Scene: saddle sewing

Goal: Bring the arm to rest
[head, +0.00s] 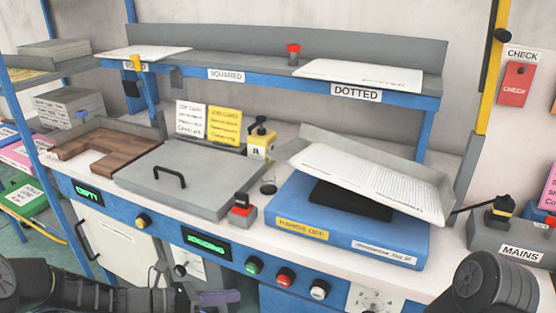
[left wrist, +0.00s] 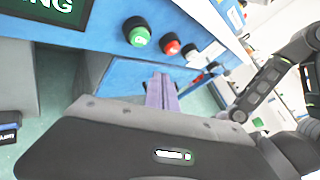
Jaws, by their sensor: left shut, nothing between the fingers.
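My left arm comes in at the lower left of the head view. My left gripper (head: 218,298) is low in front of the blue bench front, below the green display. Its purple fingers are shut and empty. The fingers also show in the left wrist view (left wrist: 161,92), pressed together in front of the bench's blue panel. My right arm (head: 490,283) shows at the lower right of the head view and at the right of the left wrist view. I cannot make out its gripper in either view.
The bench front carries a green button (head: 254,265), a red button (head: 285,277) and a white knob (head: 319,289).

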